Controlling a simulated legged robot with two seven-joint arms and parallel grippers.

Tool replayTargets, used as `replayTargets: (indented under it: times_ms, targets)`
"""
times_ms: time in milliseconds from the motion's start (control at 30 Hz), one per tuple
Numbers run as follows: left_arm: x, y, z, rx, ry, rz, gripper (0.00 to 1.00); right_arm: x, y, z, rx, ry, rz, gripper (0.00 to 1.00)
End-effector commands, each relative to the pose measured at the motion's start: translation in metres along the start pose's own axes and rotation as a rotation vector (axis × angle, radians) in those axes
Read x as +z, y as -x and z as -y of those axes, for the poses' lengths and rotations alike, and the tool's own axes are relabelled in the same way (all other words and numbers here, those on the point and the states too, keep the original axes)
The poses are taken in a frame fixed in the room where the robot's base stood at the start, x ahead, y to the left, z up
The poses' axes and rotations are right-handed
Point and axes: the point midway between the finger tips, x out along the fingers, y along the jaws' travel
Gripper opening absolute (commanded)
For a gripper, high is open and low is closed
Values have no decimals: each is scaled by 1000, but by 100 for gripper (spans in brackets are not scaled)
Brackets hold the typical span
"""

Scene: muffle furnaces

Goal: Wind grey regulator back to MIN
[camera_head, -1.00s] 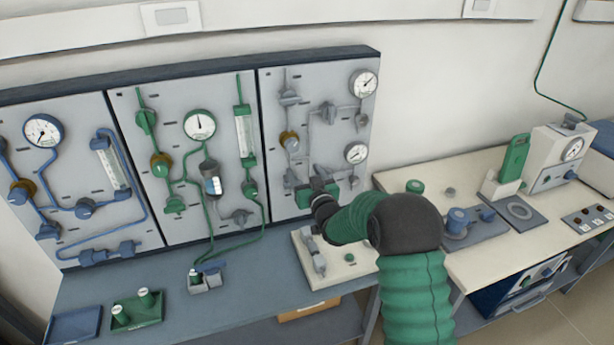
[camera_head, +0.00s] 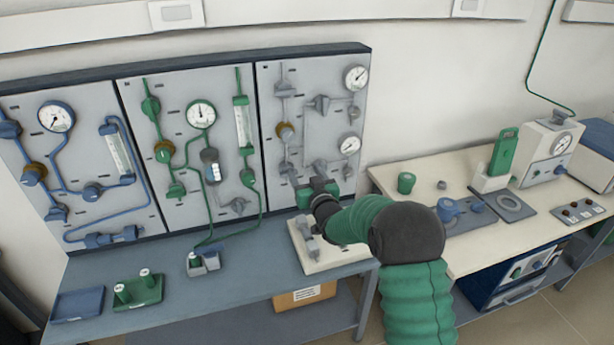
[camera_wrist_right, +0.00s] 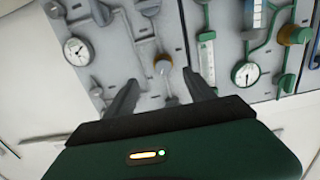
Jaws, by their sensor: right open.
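The grey regulator (camera_head: 285,131) is a round knob with a brass collar on the grey right-hand panel (camera_head: 309,120). It also shows in the right wrist view (camera_wrist_right: 163,64), just beyond and between my fingertips, apart from them as far as I can tell. My right gripper (camera_wrist_right: 160,80) is open and empty, its two dark fingers spread toward the panel. In the head view my right gripper (camera_head: 308,192) is below the regulator near the panel's lower edge, with its fingers hard to make out. The MIN marking is too small to read. My left gripper is out of view.
A green panel (camera_head: 175,105) and a blue panel (camera_head: 35,130) carry similar knobs and gauges. A pale block with grey fittings (camera_head: 335,260) stands on the bench below my right gripper. Trays (camera_head: 78,304) lie at the front left. The middle of the blue-grey bench is mostly clear.

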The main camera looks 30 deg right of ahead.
Motion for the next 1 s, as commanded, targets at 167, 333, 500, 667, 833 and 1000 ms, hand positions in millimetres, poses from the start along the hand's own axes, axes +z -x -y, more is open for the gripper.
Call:
replayTargets:
  times_ms: [167, 333, 500, 667, 833, 1000]
  targets:
    - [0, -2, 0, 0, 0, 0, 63, 0, -2, 1, -1, 0, 0, 63]
    - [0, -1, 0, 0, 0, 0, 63, 1, -3, 2, -1, 0, 1, 63]
    - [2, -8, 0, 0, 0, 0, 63, 2, -2, 2, -1, 1, -1, 63]
    - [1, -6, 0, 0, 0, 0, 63, -1, -1, 1, -1, 0, -1, 63]
    - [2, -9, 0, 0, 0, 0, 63, 1, 10, 1, -1, 1, 1, 63]
    - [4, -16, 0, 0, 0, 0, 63, 2, 51, 1, -1, 1, 0, 63]
